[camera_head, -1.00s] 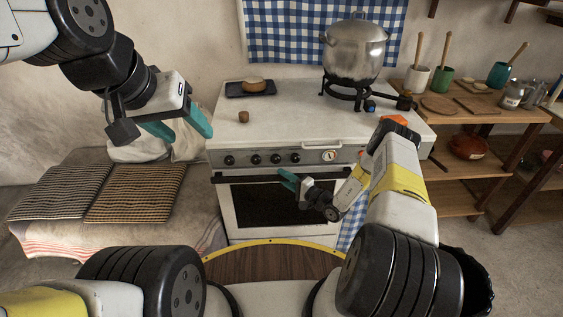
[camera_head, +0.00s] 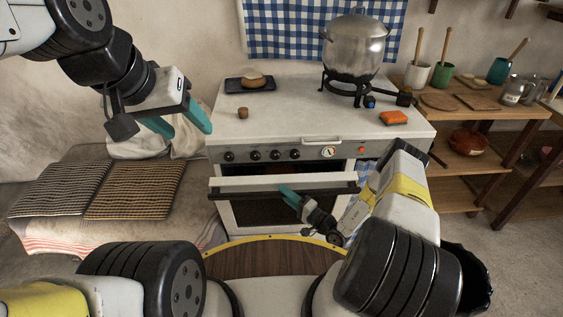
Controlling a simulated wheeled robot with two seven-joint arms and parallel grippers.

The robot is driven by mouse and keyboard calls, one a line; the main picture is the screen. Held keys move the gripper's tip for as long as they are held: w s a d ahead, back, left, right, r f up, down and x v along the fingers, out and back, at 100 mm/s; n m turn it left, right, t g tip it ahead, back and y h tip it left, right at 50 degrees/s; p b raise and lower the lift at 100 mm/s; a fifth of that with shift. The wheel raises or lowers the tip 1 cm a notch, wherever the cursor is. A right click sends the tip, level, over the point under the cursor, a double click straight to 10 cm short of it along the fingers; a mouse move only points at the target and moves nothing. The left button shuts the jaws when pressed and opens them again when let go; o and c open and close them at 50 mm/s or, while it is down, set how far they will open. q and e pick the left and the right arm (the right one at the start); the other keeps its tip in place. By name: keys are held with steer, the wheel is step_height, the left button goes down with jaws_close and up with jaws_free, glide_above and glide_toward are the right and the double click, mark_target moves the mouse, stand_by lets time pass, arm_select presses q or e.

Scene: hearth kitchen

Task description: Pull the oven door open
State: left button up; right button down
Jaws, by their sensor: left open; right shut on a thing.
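The oven (camera_head: 222,152) is white with a row of dark knobs along its front. Its door (camera_head: 240,182) is tilted out at the top and stands partly open, with a dark gap above it. A dark bar handle (camera_head: 240,191) runs across the door's top. My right gripper (camera_head: 288,192) is shut on the handle, right of its middle; the fingers partly cover the bar. My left gripper (camera_head: 182,122) is open and empty, in the air left of the stove, well apart from the door.
A steel pot (camera_head: 354,48) stands on a burner on the stove top. A small plate (camera_head: 240,84) with a bun and an orange block (camera_head: 393,117) lie there too. Striped cushions (camera_head: 135,190) are on the bench at left; wooden shelves (camera_head: 440,185) stand at right.

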steer(key=s+f, duration=0.5)
steer(key=s, duration=0.3)
steer(key=s+f, duration=0.5)
steer(key=s, duration=0.3)
steer(key=shift+s, duration=0.2)
